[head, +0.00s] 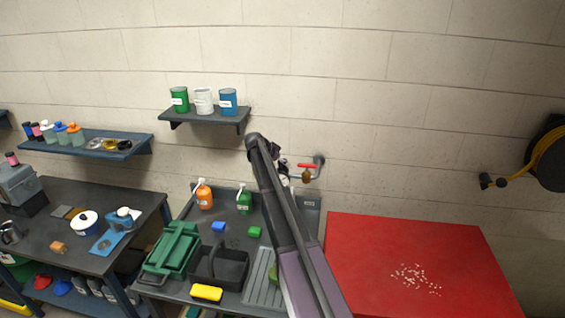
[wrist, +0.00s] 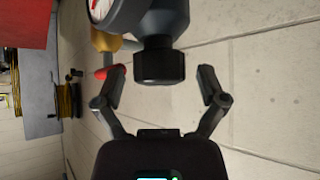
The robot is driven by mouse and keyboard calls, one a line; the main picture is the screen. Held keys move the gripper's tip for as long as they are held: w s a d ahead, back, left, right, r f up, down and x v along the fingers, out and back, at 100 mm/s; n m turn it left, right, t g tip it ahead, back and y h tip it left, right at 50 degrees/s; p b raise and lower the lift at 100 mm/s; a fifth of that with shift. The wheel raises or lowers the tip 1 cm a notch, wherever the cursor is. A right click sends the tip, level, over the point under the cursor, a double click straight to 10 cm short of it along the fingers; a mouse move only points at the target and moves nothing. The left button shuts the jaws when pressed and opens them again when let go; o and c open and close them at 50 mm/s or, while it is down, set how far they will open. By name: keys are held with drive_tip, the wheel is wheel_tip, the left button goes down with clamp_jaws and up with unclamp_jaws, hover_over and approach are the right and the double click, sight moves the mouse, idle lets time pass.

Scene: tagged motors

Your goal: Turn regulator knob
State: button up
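The black regulator knob (wrist: 160,68) sits at the top middle of the wrist view, below the dark grey regulator body (wrist: 150,18). My gripper (wrist: 162,72) is open and empty, one finger on either side of the knob with visible gaps. The knob looks to lie a little ahead of the fingertips; I cannot tell the exact depth. A red valve handle (wrist: 104,72) shows just beside the left finger. In the head view my arm covers most of the regulator, and the red handle (head: 307,166) shows to its right.
A white-faced gauge (wrist: 100,9) and a brass fitting (wrist: 105,42) are close to the left finger. The wall (head: 400,110) is behind. Below stand a cluttered grey bench (head: 180,286) and a red-topped table (head: 370,270). A hose reel (head: 550,155) hangs at far right.

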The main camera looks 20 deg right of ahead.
drive_tip(key=c, duration=1)
